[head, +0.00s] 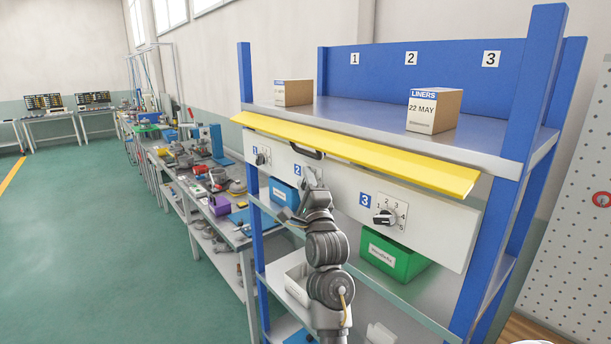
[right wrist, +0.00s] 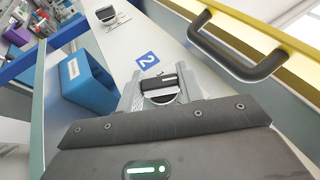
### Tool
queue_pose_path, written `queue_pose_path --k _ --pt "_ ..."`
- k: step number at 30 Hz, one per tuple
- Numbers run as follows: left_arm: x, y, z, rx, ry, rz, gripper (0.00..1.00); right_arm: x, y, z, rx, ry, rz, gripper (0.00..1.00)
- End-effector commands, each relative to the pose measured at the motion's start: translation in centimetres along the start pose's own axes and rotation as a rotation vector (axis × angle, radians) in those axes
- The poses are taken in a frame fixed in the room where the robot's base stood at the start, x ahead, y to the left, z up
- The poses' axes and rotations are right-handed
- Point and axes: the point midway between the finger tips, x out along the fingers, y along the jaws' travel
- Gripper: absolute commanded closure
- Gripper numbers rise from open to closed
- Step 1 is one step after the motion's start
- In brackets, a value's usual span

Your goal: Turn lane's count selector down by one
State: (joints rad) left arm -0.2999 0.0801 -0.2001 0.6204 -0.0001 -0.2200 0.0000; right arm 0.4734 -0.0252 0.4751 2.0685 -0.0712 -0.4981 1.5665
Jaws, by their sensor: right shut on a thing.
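The white front panel (head: 338,185) carries three count selectors with blue number plates. My right gripper (head: 311,180) is at the lane 2 selector, beside its blue 2 plate (head: 297,170), and hides its dial. In the right wrist view the black selector knob (right wrist: 159,86) sits between the two grey fingers, next to the blue 2 plate (right wrist: 148,60). The gripper is shut on this knob; its setting cannot be read. The lane 1 selector (head: 260,158) and the lane 3 selector (head: 385,216), with its numbered dial, are free. My left gripper is not in view.
A yellow strip (head: 370,155) and a dark handle (head: 306,152) are just above the panel. A blue bin (head: 283,191) and a green bin (head: 392,258) stand below. Two cardboard boxes, one marked LINERS (head: 434,110), stand on the top shelf.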

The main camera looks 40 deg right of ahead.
Motion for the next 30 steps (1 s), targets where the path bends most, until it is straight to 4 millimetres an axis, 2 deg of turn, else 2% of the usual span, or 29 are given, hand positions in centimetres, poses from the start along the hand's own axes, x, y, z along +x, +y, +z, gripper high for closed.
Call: queue_pose_path --k 20,21,25,30 --pt "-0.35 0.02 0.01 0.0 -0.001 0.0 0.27 0.01 0.04 0.02 -0.025 -0.001 0.06 0.86" --pt "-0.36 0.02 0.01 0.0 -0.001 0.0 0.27 0.01 0.04 0.02 -0.025 -0.001 0.06 0.6" --pt "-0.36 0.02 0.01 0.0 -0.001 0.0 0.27 0.01 0.03 0.02 -0.025 -0.001 0.06 0.43" --pt "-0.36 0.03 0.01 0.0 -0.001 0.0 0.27 0.01 0.02 0.01 -0.025 0.0 0.059 0.42"
